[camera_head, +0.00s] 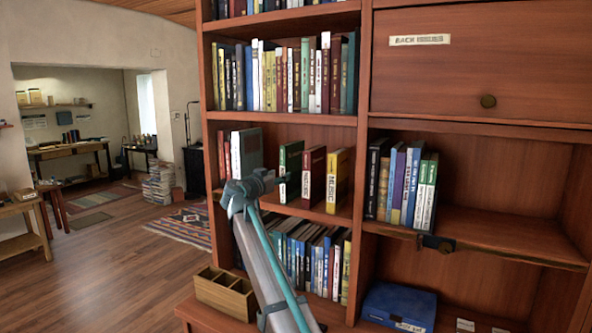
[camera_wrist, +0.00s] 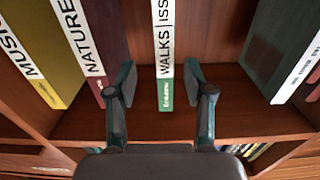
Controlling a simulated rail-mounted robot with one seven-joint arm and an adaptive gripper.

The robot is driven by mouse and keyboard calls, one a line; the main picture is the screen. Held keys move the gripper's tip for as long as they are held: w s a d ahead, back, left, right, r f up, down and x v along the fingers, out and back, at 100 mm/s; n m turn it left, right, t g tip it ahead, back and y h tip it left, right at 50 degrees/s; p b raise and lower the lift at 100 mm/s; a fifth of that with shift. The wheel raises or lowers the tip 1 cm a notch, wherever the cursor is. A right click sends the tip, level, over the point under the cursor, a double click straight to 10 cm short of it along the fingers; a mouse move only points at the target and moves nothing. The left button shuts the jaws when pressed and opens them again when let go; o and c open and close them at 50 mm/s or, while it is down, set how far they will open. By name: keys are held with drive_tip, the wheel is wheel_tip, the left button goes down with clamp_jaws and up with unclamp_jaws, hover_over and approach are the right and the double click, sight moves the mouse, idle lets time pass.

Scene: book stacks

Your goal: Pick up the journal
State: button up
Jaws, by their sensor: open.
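The journal is a thin upright volume with a white and green spine marked "WALKS | ISS..." (camera_wrist: 164,50). In the head view it is the green book (camera_head: 291,165) on the middle left shelf. My gripper (camera_head: 280,181) is at the shelf front, before its spine. In the wrist view my gripper (camera_wrist: 162,88) is open, one finger on each side of the spine, with visible gaps. The journal's back part is hidden.
The maroon Nature book (camera_head: 313,170) and yellow Music book (camera_head: 336,180) stand on one side. A dark grey-green book (camera_head: 247,152) stands on the other. The shelf board (camera_wrist: 230,122) has bare room around the journal. More books fill the shelves above and below.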

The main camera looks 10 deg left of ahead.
sight(291, 169)
drive_tip(key=p+x, duration=0.1)
drive_tip(key=x, duration=0.4)
drive_tip(key=shift+w+a, duration=0.1)
drive_tip(key=p+x, duration=0.3)
drive_tip(key=x, duration=0.1)
drive_tip(key=shift+w+a+r, duration=0.1)
drive_tip(key=shift+w+a, duration=0.05)
drive_tip(key=shift+w, duration=0.05)
drive_tip(key=shift+w+d+p, duration=0.25)
drive_tip(key=shift+w+p, duration=0.05)
drive_tip(key=shift+w, duration=0.15)
clamp_jaws()
